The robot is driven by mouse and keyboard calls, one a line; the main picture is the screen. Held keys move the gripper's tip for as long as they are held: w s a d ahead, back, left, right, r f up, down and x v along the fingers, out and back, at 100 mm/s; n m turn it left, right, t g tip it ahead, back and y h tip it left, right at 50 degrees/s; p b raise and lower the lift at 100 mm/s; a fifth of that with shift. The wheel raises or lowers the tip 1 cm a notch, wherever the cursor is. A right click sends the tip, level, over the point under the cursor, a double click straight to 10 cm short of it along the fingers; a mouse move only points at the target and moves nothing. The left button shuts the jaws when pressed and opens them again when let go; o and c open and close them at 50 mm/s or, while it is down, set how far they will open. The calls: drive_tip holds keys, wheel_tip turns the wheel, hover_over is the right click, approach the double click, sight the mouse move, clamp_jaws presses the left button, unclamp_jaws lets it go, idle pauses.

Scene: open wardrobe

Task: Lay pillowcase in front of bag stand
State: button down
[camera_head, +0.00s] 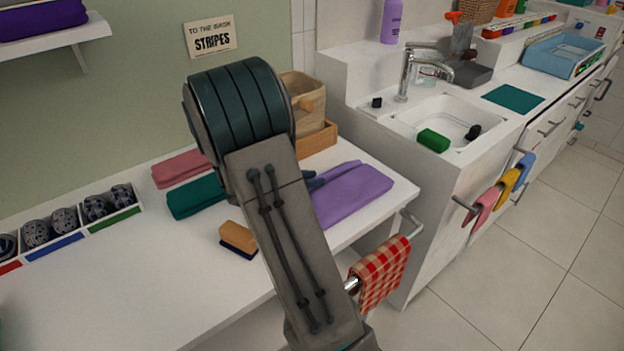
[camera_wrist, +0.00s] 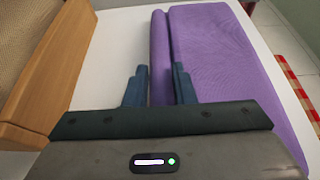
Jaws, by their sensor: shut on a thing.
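The purple pillowcase (camera_head: 350,192) lies folded on the white table, beside the wooden stand (camera_head: 318,139) that holds a tan woven bag (camera_head: 303,98). In the wrist view the pillowcase (camera_wrist: 215,60) runs along the right, with a narrow raised fold at its left edge. My gripper (camera_wrist: 158,85) has one blue finger on each side of this fold and is shut on it. The stand (camera_wrist: 50,70) and part of the bag (camera_wrist: 20,35) show at the left, with bare table between stand and pillowcase. In the head view my arm hides most of the gripper.
Pink cloth (camera_head: 180,168), teal cloth (camera_head: 196,197) and a brush (camera_head: 239,238) lie left of my arm. A divided tray (camera_head: 70,228) holds rolled items. A red checked towel (camera_head: 380,273) hangs at the table's edge. The table's front left is clear.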

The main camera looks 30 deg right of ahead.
drive_tip(key=shift+f, duration=0.2)
drive_tip(key=c, duration=1.2)
unclamp_jaws()
drive_tip(key=shift+r, duration=0.1)
drive_tip(key=shift+r, duration=0.1)
